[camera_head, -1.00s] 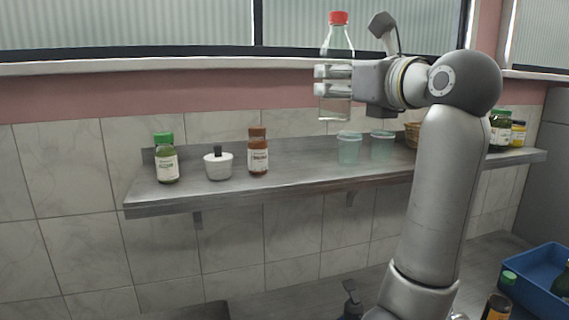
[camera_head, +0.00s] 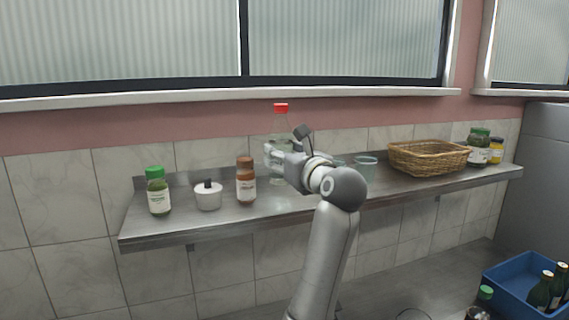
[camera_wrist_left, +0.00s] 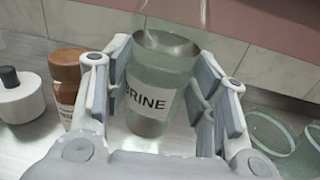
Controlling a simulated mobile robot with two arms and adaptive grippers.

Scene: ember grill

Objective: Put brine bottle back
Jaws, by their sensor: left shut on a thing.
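The brine bottle is clear with a red cap (camera_head: 281,108), and its "BRINE" label shows in the left wrist view (camera_wrist_left: 150,102). My left gripper (camera_head: 270,155) is shut around its body and holds it upright over the steel wall shelf (camera_head: 215,225). The bottle's base is at or just above the shelf surface; I cannot tell whether it touches. It stands between the brown-capped spice bottle (camera_head: 246,182) on the left and the clear cups (camera_head: 366,170) on the right. The gripper hides part of the bottle in the head view. My right gripper is not in view.
On the shelf are a green-capped jar (camera_head: 158,192), a white pot (camera_head: 208,197), a wicker basket (camera_head: 428,158) and jars (camera_head: 479,146) at the right end. A blue crate (camera_head: 513,296) with dark bottles is at lower right. The wall is close behind the shelf.

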